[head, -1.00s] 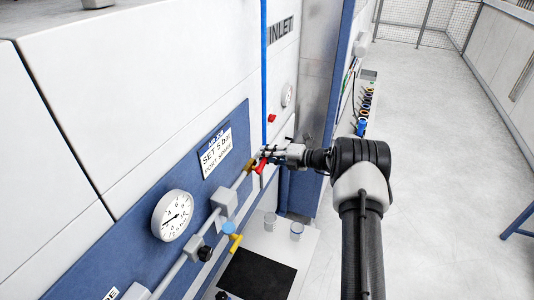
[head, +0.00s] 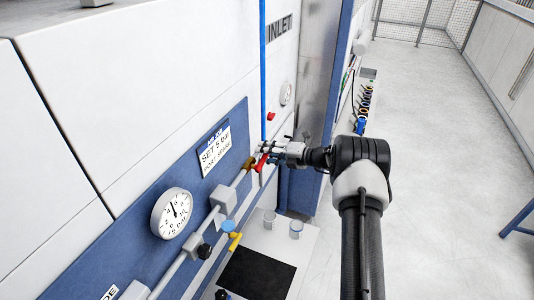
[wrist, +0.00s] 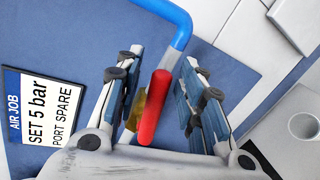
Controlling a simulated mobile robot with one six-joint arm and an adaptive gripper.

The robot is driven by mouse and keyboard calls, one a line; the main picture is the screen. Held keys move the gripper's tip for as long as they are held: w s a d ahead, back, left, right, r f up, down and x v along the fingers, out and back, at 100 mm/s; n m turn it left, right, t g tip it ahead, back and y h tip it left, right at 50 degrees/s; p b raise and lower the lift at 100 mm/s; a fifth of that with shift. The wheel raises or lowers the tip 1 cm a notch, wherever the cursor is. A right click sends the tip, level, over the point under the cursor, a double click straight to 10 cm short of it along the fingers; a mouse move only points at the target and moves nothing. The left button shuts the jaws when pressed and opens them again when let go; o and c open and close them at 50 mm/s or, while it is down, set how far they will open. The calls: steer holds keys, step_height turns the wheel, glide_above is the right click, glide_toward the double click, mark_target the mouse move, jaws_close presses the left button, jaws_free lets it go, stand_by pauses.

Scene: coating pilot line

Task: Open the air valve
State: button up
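The air valve has a red lever handle (head: 262,162) and a brass body (head: 249,163) on the grey pipe along the blue panel. My gripper (head: 265,149) is at the handle in the head view. In the wrist view, the red handle (wrist: 154,108) lies between the two fingers of my gripper (wrist: 160,88), with a gap visible on each side. The fingers are open.
A sign reading "SET 5 bar" (head: 214,148) is on the panel, and also shows in the wrist view (wrist: 48,108). A blue pipe (wrist: 180,34) bends close by. A yellow handle (head: 235,240) and a black knob (head: 204,251) sit lower left. Cups (head: 296,229) stand below.

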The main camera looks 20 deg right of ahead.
steer(key=v, duration=1.2)
steer(key=shift+c, duration=0.6)
